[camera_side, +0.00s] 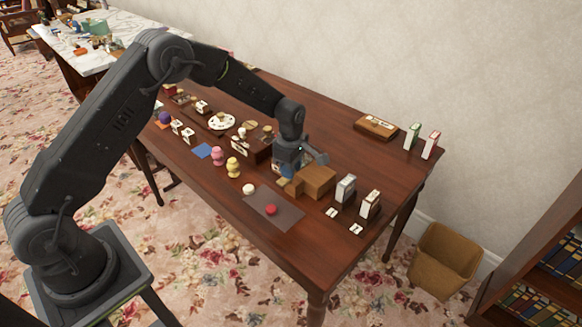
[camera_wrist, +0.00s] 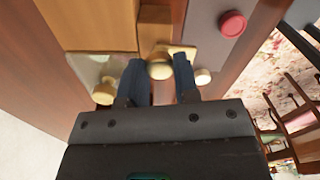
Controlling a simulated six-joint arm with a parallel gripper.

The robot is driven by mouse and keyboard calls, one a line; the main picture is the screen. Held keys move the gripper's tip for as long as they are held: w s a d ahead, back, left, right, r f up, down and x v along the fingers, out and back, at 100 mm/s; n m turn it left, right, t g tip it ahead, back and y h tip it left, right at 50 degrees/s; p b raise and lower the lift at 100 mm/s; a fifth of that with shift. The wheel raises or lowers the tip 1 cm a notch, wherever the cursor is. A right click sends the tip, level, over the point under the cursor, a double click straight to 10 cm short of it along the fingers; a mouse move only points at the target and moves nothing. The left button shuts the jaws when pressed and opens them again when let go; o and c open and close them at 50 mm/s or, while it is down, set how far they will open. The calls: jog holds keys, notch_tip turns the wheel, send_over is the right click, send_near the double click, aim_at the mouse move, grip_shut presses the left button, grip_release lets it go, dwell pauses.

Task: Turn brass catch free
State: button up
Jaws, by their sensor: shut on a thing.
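A light wooden box (camera_side: 318,178) stands on the dark table, and its orange-brown face shows in the wrist view (camera_wrist: 90,25). A rounded brass-coloured piece, seemingly the brass catch (camera_wrist: 160,70), sits beside a small wooden block (camera_wrist: 154,28). My gripper (camera_wrist: 160,76) has its two dark blue fingers on either side of this piece and is shut on it. In the side view my gripper (camera_side: 287,172) is low at the left end of the box. There the catch is mostly hidden by the fingers, and its turn angle cannot be told.
A red button (camera_side: 271,209) and a white knob (camera_side: 249,188) are by the grey mat (camera_side: 290,214) in front. Small upright boxes (camera_side: 346,188) stand right. The table behind the box is clear.

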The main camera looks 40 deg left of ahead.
jog(key=shift+n, duration=0.3)
jog(key=o, duration=0.9)
notch_tip(320, 180, up, 14)
jog(key=shift+f, duration=0.1)
dwell(0.3)
jog(key=s+d+r+m+t, duration=0.1)
jog(key=s+r+m+t, duration=0.2)
jog(key=s+r+m, duration=0.95)
jog(key=s+m+t, duration=0.1)
jog(key=s+m, duration=0.2)
jog(key=s, duration=0.3)
jog(key=s+m, duration=0.2)
jog(key=s, duration=0.4)
jog(key=s+r+m+t, duration=0.1)
jog(key=s+m, duration=0.2)
jog(key=s, duration=0.4)
jog(key=shift+s+d+m+t, duration=0.1)
jog(key=shift+d+m+t, duration=0.2)
jog(key=shift+m, duration=0.05)
